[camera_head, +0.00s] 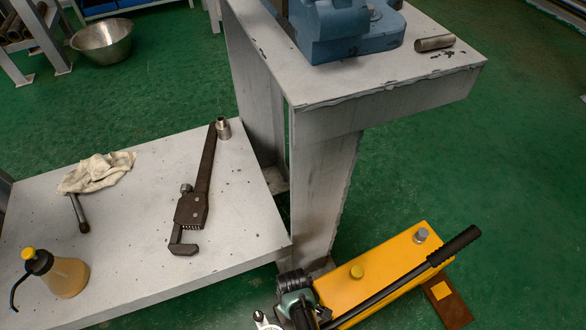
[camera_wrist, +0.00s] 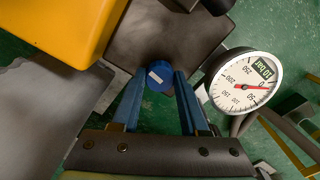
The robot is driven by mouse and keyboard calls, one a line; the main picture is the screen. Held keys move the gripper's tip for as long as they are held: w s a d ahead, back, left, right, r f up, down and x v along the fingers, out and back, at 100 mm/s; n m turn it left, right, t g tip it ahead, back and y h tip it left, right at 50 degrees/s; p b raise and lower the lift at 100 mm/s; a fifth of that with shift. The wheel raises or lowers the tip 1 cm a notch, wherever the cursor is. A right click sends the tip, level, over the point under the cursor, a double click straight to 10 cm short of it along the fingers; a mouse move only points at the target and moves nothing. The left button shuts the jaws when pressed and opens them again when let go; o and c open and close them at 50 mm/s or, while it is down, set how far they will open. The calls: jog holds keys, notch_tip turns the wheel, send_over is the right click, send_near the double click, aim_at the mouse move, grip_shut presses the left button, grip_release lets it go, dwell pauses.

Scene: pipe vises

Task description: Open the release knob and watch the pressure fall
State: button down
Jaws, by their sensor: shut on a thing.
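In the wrist view, my gripper (camera_wrist: 157,80) has its two blue fingers on either side of a round blue knob (camera_wrist: 160,76) with a small white label. The fingers are shut on the knob. A round white pressure gauge (camera_wrist: 240,78) with a dark rim stands to the right of the knob, facing the camera. Its red needle points to the right, past the small-number end of the scale; its dark window seems to read 10 bar. The yellow pump body (camera_wrist: 50,28) fills the upper left. In the head view, the yellow pump (camera_head: 378,268) lies on the floor with its black lever along it; the knob cannot be made out there.
A grey low bench (camera_head: 130,215) at left holds a pipe wrench (camera_head: 196,190), a rag (camera_head: 97,172) and an oil bottle (camera_head: 62,275). A grey stand (camera_head: 330,85) with a blue vise (camera_head: 345,30) rises behind the pump. The green floor right of the stand is clear.

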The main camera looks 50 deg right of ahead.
dwell(0.3)
jog(key=shift+c, duration=2.1)
grip_release()
notch_tip(320, 180, up, 13)
jog(key=p, duration=0.9)
